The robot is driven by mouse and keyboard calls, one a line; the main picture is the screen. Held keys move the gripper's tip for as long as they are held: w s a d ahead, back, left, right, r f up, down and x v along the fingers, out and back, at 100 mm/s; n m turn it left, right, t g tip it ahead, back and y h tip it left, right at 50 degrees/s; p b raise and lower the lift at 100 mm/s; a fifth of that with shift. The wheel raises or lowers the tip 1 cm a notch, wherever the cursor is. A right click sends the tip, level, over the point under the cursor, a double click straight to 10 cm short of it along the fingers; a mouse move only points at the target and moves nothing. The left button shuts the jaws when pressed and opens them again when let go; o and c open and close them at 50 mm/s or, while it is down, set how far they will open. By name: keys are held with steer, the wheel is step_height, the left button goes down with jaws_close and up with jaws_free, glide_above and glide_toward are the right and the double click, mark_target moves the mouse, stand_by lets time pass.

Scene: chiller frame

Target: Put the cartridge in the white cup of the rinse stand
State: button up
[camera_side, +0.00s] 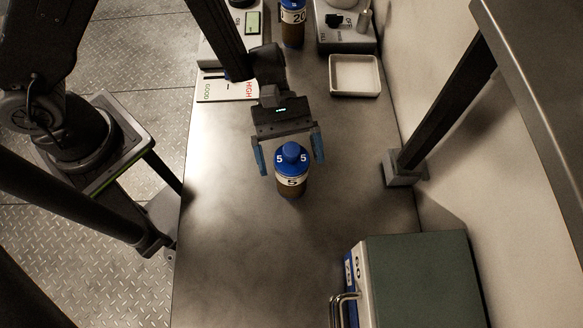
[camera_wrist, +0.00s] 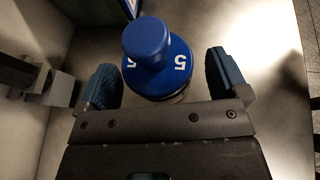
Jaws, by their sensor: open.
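A brown cylinder with a blue cap and the number 5 (camera_side: 291,182), which looks like the cartridge, stands upright on the steel bench. Its blue cap and knob also show in the wrist view (camera_wrist: 158,62). My gripper (camera_side: 290,158) is open, with one blue finger on each side of the cap. In the wrist view my gripper (camera_wrist: 163,75) has gaps between both fingers and the cap. A second blue-capped cylinder, marked 20 (camera_side: 293,24), stands at the back. I cannot make out a white cup or a rinse stand in either view.
A white square tray (camera_side: 355,76) lies at the back right, beside grey instruments (camera_side: 345,38). A printed card (camera_side: 226,88) lies at the left. A green-topped box with a handle (camera_side: 420,280) stands at the front right. A post (camera_side: 404,170) borders the right edge. The bench's front left is clear.

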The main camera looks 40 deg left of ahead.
steer(key=shift+s+d+f, duration=0.25)
steer(key=shift+s+d, duration=0.1)
steer(key=shift+d, duration=0.15)
steer(key=shift+c, duration=0.3)
steer(key=c, duration=1.1)
steer(key=shift+r, duration=0.15)
